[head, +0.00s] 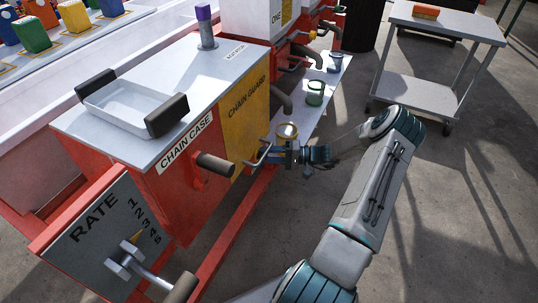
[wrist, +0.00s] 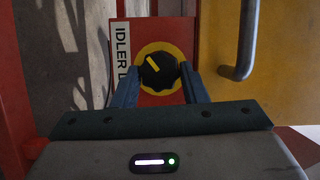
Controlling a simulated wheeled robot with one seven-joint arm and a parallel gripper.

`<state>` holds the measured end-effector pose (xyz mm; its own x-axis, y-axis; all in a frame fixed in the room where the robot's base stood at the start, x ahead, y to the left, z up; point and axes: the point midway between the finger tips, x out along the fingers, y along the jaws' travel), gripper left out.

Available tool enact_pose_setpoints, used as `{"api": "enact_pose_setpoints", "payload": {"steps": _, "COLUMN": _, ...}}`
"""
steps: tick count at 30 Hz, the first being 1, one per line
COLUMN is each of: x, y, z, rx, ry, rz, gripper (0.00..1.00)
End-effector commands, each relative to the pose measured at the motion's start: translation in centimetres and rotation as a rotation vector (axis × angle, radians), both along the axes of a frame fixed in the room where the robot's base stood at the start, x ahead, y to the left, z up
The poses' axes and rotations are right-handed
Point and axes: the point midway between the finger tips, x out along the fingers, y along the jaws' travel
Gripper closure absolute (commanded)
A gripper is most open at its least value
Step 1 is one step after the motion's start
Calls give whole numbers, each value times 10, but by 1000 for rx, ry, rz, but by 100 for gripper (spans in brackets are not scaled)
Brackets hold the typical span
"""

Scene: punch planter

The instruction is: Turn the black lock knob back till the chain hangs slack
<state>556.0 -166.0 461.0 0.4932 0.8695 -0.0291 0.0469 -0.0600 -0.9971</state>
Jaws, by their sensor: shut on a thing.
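The black lock knob (wrist: 157,72) shows in the wrist view on a yellow disc, with a yellow pointer line tilted to the upper left. A partly hidden white label beside it begins "IDLER". My gripper (wrist: 158,84) has one finger on each side of the knob and is shut on it. In the head view my gripper (head: 272,156) is at the side of the machine, below the yellow chain guard (head: 248,110); the knob is hidden there. The chain is not visible in either view.
A grey handle (wrist: 246,45) stands out from the yellow panel right of my gripper. A brown crank grip (head: 215,164) juts from the red chain case to its left. Green and blue cups (head: 315,92) stand on a shelf behind. A grey cart (head: 440,24) stands at the back right.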

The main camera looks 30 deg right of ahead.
Motion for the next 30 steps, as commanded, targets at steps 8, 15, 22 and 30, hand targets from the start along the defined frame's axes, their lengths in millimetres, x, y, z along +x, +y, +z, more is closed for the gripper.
{"api": "enact_pose_setpoints", "payload": {"steps": 8, "x": -1, "y": 0, "z": 1, "rx": -116, "ry": -88, "rz": -1, "gripper": 84}}
{"api": "enact_pose_setpoints", "payload": {"steps": 15, "x": -1, "y": 0, "z": 1, "rx": -158, "ry": -122, "rz": 0, "gripper": 84}}
{"api": "enact_pose_setpoints", "payload": {"steps": 22, "x": -1, "y": 0, "z": 1, "rx": -166, "ry": -127, "rz": -1, "gripper": 84}}
{"api": "enact_pose_setpoints", "payload": {"steps": 30, "x": -1, "y": 0, "z": 1, "rx": -165, "ry": -126, "rz": -1, "gripper": 52}}
